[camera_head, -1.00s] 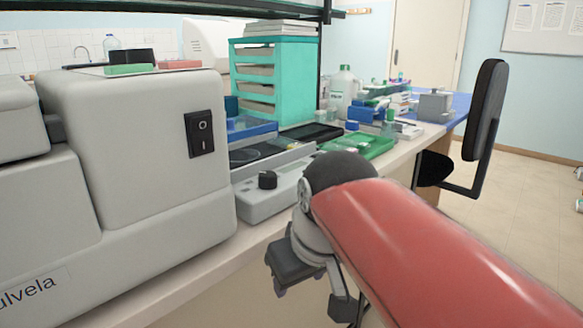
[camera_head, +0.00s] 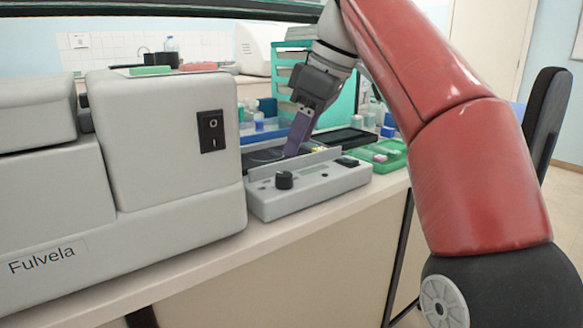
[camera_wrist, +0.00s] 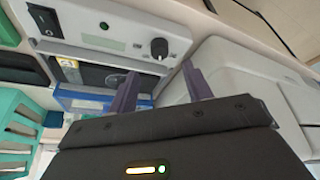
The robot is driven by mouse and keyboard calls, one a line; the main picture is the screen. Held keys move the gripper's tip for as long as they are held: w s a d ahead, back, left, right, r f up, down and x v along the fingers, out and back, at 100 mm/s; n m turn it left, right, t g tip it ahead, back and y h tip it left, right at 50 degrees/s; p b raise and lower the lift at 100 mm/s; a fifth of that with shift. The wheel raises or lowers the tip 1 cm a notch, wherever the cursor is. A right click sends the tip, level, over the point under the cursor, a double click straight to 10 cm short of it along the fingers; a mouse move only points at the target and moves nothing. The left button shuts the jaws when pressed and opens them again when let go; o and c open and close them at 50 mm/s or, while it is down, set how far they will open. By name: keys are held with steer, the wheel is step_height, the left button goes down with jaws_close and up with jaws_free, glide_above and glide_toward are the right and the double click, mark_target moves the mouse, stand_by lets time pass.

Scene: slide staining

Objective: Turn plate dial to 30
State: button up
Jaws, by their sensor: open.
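The plate dial is a black round knob (camera_head: 284,180) on the front panel of a grey plate device (camera_head: 315,193). In the wrist view the same knob (camera_wrist: 159,48) stands on the light panel, beyond my fingertips and roughly centred between them. My gripper (camera_head: 297,152) points down over the back of the device, to the right of and behind the knob. In the wrist view my gripper (camera_wrist: 157,80) shows two purple fingers spread apart with nothing between them. The fingers appear apart from the knob. No dial number is readable.
A large grey machine (camera_head: 170,150) marked Fulvela, with a black power switch (camera_head: 211,130), stands close left of the device. A green tray (camera_head: 385,155) and a teal drawer rack (camera_head: 292,62) are to the right and behind. The counter's front strip (camera_head: 240,245) is clear.

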mark_target(284, 174)
steer(key=shift+x, duration=3.5)
steer(key=c, duration=1)
steer(key=n+g, duration=0.1)
steer(key=n, duration=0.3)
steer(key=shift+w+n+g+y, duration=0.2)
steer(key=shift+n+g+y, duration=0.1)
steer(key=shift+g, duration=0.1)
steer(key=shift+n+g, duration=0.8)
steer(key=shift+n, duration=1.3)
